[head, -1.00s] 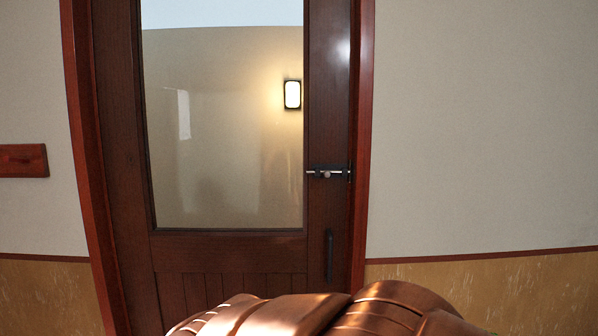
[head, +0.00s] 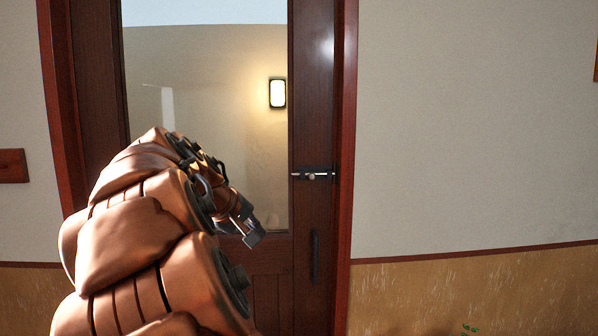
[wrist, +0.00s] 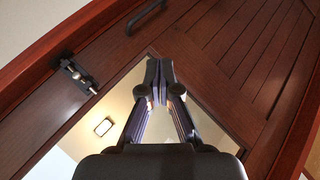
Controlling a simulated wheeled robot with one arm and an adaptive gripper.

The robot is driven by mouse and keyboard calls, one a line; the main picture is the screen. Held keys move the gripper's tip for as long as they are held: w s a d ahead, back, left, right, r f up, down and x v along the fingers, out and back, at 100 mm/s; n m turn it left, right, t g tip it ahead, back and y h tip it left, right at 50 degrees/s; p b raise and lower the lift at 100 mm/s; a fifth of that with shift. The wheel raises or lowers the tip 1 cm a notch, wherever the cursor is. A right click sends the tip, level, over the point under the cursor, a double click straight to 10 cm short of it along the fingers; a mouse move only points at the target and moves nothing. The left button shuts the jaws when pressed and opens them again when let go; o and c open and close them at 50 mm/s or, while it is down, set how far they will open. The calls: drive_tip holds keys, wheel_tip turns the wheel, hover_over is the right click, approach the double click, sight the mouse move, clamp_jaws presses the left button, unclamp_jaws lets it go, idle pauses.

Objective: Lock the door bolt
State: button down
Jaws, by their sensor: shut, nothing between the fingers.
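The door bolt (head: 312,175) is a small dark and silver slide bolt on the right stile of the dark brown door (head: 313,130), near the red-brown frame. A small pale knob shows at its middle. It also shows in the wrist view (wrist: 78,76), left of my fingers. Whether the bolt's rod enters the frame is too small to tell.
A dark vertical door handle (head: 315,256) is below the bolt and also shows in the wrist view (wrist: 146,17). A lit wall lamp (head: 277,93) shows in the glass. The wall (head: 450,130) right of the frame is clear.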

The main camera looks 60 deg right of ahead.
drive_tip(key=w+d+r+h, duration=0.4)
drive_tip(key=w+d+r, duration=0.2)
drive_tip(key=d+r, duration=0.5)
drive_tip(key=shift+d+r+h+p, duration=0.15)
drive_tip(key=shift+r+h+p, duration=0.2)
drive_tip(key=shift+r, duration=0.6)
drive_tip(key=shift+w, duration=0.1)
drive_tip(key=shift+s+d+f+p, duration=0.4)
drive_tip(key=shift+d+f+p, duration=0.45)
drive_tip(key=shift+d, duration=1.1)
drive_tip(key=shift+s+d+f+p, duration=0.45)
drive_tip(key=shift+d+f+p, duration=0.35)
drive_tip(key=shift+d, duration=1.2)
drive_tip(key=shift+s+d+f+p, duration=0.4)
drive_tip(key=shift+d+f+p, duration=0.4)
drive_tip(key=shift+d, duration=1.15)
drive_tip(key=shift+f, duration=0.1)
